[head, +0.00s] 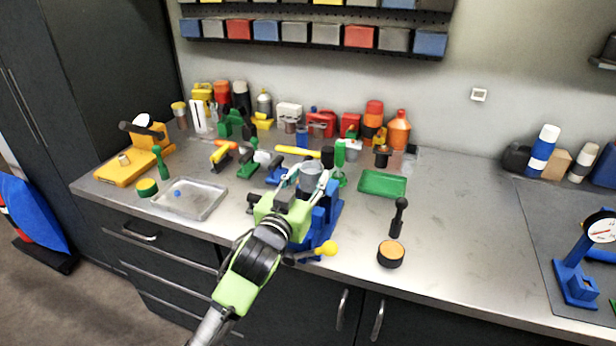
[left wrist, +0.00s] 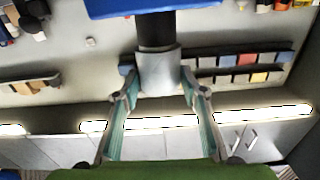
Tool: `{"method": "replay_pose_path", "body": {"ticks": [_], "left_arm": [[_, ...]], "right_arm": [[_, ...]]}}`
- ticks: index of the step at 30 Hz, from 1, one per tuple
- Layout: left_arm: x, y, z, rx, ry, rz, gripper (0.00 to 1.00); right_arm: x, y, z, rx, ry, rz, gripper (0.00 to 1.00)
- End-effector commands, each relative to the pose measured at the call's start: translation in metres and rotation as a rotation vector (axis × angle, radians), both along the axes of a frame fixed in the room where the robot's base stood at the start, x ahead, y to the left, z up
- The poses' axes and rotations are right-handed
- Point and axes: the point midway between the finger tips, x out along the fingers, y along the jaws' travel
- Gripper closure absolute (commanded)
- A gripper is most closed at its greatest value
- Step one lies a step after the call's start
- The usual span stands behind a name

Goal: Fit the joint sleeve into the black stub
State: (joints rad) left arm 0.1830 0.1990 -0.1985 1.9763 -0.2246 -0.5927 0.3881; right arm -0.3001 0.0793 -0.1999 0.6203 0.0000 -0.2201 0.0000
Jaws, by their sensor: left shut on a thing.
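My left gripper (head: 300,182) is over the blue vise (head: 328,208) near the front edge of the bench. Its fingers, which also show in the left wrist view (left wrist: 160,98), are shut on the grey joint sleeve (left wrist: 160,70). The sleeve shows as a grey cylinder (head: 311,174) in the head view. In the left wrist view the black stub (left wrist: 156,32) juts from a blue part of the vise (left wrist: 150,8). The sleeve is in line with the stub and meets its free end. I cannot tell how far they overlap. My right gripper is not in view.
A metal tray (head: 208,212), a green tray (head: 382,193) and an orange-topped black round tin (head: 390,254) lie nearby. Tools and bottles crowd the back. The bench right of the green tray is clear.

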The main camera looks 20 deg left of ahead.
Motion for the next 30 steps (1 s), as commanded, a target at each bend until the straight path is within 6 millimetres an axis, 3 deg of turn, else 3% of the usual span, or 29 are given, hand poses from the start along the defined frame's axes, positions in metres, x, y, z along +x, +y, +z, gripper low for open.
{"method": "replay_pose_path", "body": {"ticks": [25, 26, 27, 28, 30], "left_arm": [[0.0, 0.001, -0.021, 0.0, -0.001, 0.0, 0.86], [0.0, 0.001, -0.021, 0.0, -0.002, 0.0, 0.58], [0.0, 0.001, -0.02, 0.0, -0.002, 0.0, 0.48], [0.0, 0.001, -0.02, 0.0, -0.002, 0.0, 0.41], [0.0, 0.001, -0.02, 0.0, -0.002, 0.0, 0.41]], "right_arm": [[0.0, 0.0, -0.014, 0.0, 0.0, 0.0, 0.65], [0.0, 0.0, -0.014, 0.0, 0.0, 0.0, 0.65], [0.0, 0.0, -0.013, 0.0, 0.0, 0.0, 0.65], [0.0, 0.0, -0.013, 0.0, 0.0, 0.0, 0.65], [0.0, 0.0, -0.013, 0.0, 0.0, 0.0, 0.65]]}}
